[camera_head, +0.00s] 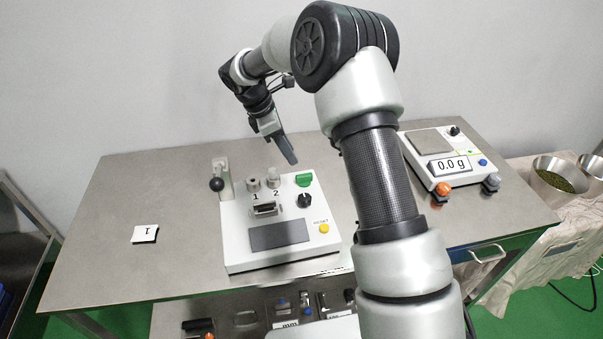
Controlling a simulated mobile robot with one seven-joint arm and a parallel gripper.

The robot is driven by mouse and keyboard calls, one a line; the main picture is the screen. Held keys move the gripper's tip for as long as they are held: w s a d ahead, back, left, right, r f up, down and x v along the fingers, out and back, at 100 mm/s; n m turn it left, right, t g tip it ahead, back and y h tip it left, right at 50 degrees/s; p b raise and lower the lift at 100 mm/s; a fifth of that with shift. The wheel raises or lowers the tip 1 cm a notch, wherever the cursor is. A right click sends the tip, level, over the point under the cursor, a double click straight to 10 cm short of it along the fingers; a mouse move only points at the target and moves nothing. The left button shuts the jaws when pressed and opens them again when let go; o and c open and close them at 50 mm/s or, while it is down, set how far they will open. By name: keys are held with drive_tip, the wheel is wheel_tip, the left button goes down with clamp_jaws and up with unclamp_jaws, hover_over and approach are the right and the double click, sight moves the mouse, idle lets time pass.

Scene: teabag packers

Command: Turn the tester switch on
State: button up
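The tester (232,250) is a white box on the steel table. Its top carries a dark blank panel (279,234), a yellow button (324,228) marked RESET, a black knob (304,200), a green part (304,180) and two metal posts marked 1 and 2. I cannot tell for sure which of these is the switch; the black knob looks the likeliest, and its setting is too small to read. My gripper (291,158) hangs above the tester's back edge, near the green part, apart from the tester. Its fingers appear edge-on, so their opening is hidden.
A lever with a black ball (216,184) stands at the tester's back left. A small white card (145,234) lies on the left of the table. A scale (449,166) reading 0.0 g stands right, partly behind my arm. Bowls (558,180) stand beyond it.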

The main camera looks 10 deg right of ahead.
sight(303, 175)
drive_tip(key=x, duration=1)
drive_tip(key=shift+f, duration=0.1)
clamp_jaws()
